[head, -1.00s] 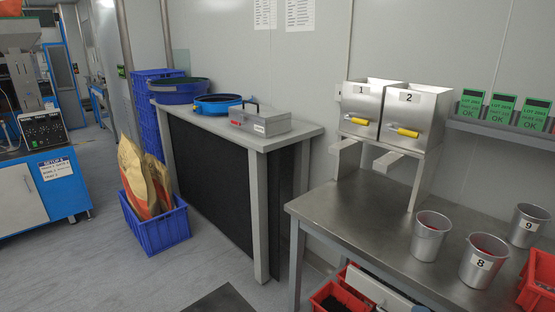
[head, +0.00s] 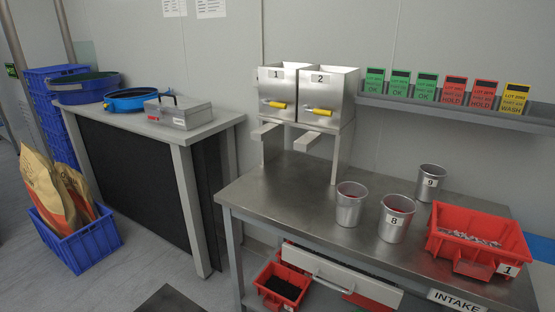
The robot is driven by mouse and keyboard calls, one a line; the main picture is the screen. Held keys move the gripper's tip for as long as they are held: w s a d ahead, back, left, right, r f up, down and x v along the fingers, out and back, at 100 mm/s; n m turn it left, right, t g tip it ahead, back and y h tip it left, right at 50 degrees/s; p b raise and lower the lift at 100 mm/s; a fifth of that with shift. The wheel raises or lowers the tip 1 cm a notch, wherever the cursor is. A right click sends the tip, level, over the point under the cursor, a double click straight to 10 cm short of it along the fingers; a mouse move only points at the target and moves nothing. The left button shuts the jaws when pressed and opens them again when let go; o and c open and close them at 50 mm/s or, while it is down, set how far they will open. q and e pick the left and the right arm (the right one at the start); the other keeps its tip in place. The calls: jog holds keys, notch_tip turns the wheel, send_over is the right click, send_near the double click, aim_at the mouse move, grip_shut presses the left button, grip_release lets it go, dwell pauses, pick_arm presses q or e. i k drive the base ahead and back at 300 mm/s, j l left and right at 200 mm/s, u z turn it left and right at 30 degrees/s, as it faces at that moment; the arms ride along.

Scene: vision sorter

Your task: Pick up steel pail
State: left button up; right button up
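Three steel pails stand upright on the metal table (head: 270,205) in the head view. One pail (head: 350,206) shows no readable number and stands at the left of the group. A pail marked 8 (head: 396,222) is just to its right and slightly nearer. A pail marked 9 (head: 430,183) stands farther back on the right. The left and front pails show some reddish colour inside; their contents are unclear. Neither of my grippers is in view.
A red bin marked 1 (head: 468,254) sits right of the pails. Two steel hoppers with yellow handles (head: 318,95) stand behind them. Below is an open drawer (head: 340,272) and a red bin (head: 282,286). The table's left front is clear.

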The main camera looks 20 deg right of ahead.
aim_at(397, 213)
jog(key=z, duration=1.3)
